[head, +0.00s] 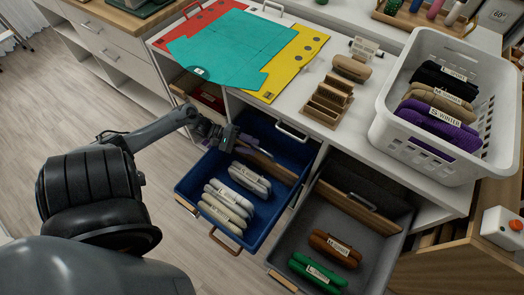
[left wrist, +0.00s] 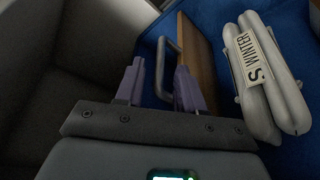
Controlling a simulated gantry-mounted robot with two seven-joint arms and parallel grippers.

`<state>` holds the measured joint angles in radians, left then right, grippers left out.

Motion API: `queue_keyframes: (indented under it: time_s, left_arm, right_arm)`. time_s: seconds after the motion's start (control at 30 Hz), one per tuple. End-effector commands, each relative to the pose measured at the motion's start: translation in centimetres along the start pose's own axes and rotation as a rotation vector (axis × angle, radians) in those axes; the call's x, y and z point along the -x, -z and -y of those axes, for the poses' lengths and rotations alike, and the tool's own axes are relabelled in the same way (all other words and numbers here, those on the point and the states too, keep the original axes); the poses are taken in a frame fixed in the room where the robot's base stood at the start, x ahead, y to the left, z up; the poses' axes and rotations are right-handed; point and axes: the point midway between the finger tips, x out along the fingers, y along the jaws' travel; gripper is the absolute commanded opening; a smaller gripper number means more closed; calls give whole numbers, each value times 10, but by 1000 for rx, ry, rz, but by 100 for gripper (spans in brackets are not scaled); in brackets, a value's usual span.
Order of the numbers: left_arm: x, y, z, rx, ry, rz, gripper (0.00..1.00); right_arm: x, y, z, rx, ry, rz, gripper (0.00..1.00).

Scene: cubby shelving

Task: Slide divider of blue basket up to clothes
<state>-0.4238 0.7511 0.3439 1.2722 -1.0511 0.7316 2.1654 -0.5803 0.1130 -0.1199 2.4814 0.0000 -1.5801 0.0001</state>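The blue basket (head: 190,187) is a pulled-out drawer below the white counter. Its wooden divider (head: 270,165) stands across it toward the back and also shows in the left wrist view (left wrist: 201,62). Pale grey folded clothes (head: 232,200) lie in the front part, apart from the divider. In the left wrist view, the clothes (left wrist: 268,82) carry an "S WINTER" label. My left gripper (head: 236,146) is over the basket's left side at the divider's left end. Its purple fingers (left wrist: 160,85) are apart, with the divider's metal handle (left wrist: 160,70) between them; contact is unclear.
A grey basket (head: 300,215) with brown and green clothes and its own divider (head: 352,190) is pulled out at the right. Floor is clear at the left.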

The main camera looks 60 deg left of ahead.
Motion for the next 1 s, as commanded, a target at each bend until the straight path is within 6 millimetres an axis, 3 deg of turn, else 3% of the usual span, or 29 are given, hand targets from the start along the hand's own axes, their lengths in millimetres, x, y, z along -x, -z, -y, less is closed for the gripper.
queue_keyframes:
  time_s: [0.1, 0.3, 0.77, 1.0]
  left_arm:
    - [-20, 0, 2, 0, -1, 2, 38]
    - [-40, 0, 2, 0, 0, 1, 38]
    - [-49, 0, 0, 1, 2, -1, 38]
    - [-48, 0, 1, 1, 2, 0, 1]
  right_arm:
    - [-7, -2, 0, 0, 0, 0, 43]
    - [-12, -4, 0, 2, -1, 1, 43]
    - [-14, -5, -2, 12, -9, 3, 43]
    - [-14, -5, -2, 9, -7, 3, 43]
